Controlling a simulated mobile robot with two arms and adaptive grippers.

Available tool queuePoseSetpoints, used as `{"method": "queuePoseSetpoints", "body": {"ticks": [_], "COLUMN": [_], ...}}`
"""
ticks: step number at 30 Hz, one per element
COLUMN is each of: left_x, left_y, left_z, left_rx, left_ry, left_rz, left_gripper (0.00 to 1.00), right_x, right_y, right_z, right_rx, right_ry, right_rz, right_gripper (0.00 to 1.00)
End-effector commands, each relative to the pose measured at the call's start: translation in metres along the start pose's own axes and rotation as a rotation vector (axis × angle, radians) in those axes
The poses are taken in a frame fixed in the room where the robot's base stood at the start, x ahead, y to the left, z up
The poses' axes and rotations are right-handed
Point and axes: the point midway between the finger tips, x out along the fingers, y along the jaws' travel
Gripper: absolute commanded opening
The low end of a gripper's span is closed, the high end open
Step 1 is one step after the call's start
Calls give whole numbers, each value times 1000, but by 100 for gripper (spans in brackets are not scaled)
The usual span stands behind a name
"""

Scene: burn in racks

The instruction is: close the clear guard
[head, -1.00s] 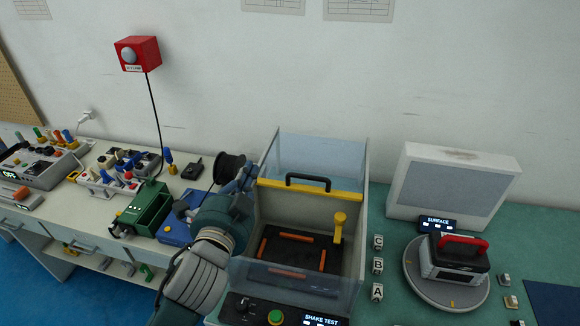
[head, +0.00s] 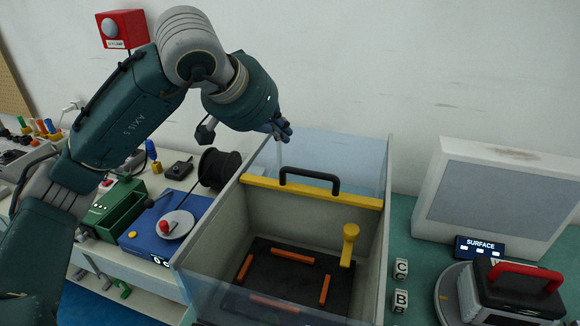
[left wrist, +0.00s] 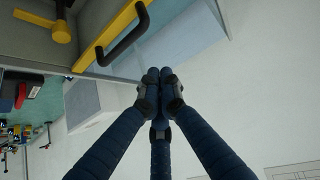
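The clear guard (head: 345,152) stands raised at the back of the grey shake-test box (head: 212,228). Its yellow bar (head: 355,197) carries a black handle (head: 310,174). The box is open on top and shows a dark floor with orange strips and a yellow knob (head: 350,240). My left gripper (head: 282,130) is at the guard's upper left, above and left of the handle, and partly hidden by my wrist. In the left wrist view its fingertips (left wrist: 159,76) are together with nothing visible between them, apart from the handle (left wrist: 124,34). My right gripper is not in view.
A black spool (head: 220,168) and a blue device (head: 170,225) stand left of the box. Lettered cubes (head: 400,268) sit right of it, before a grey-screened surface unit (head: 495,205). A black case with a red handle (head: 515,295) is at lower right.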

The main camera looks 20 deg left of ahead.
Motion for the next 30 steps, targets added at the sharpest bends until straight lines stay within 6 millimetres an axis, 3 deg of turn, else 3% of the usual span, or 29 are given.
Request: {"method": "queuePoseSetpoints", "body": {"ticks": [2,5,9,18,24,30], "left_x": [1,8,32,96,81,76], "left_y": [-12,-15,-14,-16,-17,-17], "left_z": [0,0,0,0,24,34], "left_rx": [17,21,20,18,21,20], "left_ry": [-2,-7,-11,-9,-5,-4], "left_rz": [-41,-50,-46,-44,-45,-45], "left_gripper": [0,0,0,0,0,0], "right_x": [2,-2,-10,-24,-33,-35], "right_y": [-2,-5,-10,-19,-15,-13], "right_z": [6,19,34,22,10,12], "right_rx": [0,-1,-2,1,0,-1], "right_ry": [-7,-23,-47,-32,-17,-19], "right_rz": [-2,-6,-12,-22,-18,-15], "right_gripper": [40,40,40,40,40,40]}}
